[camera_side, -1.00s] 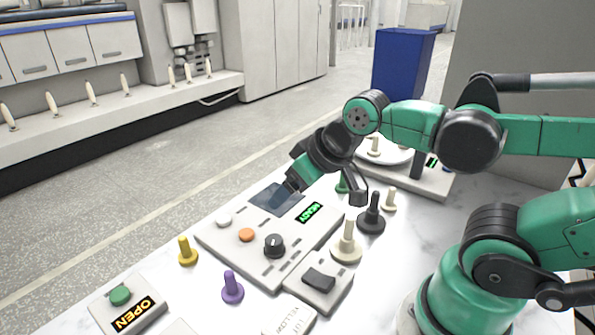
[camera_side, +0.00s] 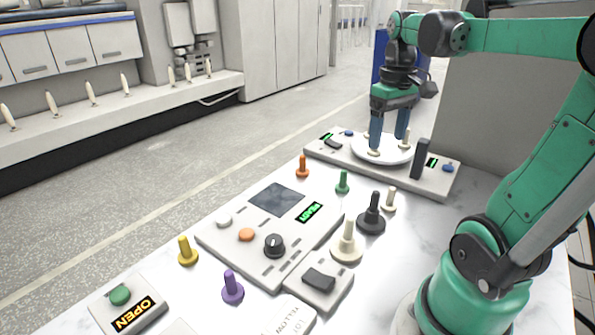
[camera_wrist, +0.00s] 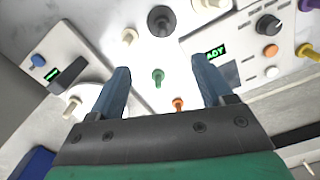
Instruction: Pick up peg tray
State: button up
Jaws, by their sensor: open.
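The peg tray seems to be the round white dish (camera_side: 359,152), which sits on a pale base unit (camera_side: 434,184) at the back. Cream pegs (camera_side: 405,139) stand on it. My gripper (camera_side: 388,144) is above the dish, pointing down, with its two blue fingers apart and nothing visible between them. I cannot tell whether the fingertips touch the dish. In the wrist view the dish (camera_wrist: 88,97) lies to the left, partly hidden by the left finger, and the space between my fingers (camera_wrist: 160,68) shows loose pegs on the table beyond.
A dark upright post (camera_side: 420,159) stands on the base unit, right of the dish. Green (camera_side: 342,183), orange (camera_side: 302,168) and black (camera_side: 372,215) pegs stand in front. A control panel (camera_side: 268,235) fills the middle of the table. A grey wall rises behind.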

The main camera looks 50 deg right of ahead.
aim_at(373, 209)
notch_tip(373, 209, down, 17)
jog(key=shift+w+a+r, duration=0.1)
jog(key=shift+w+a, duration=0.05)
dwell(0.5)
jog(key=shift+c, duration=0.2)
grip_shut()
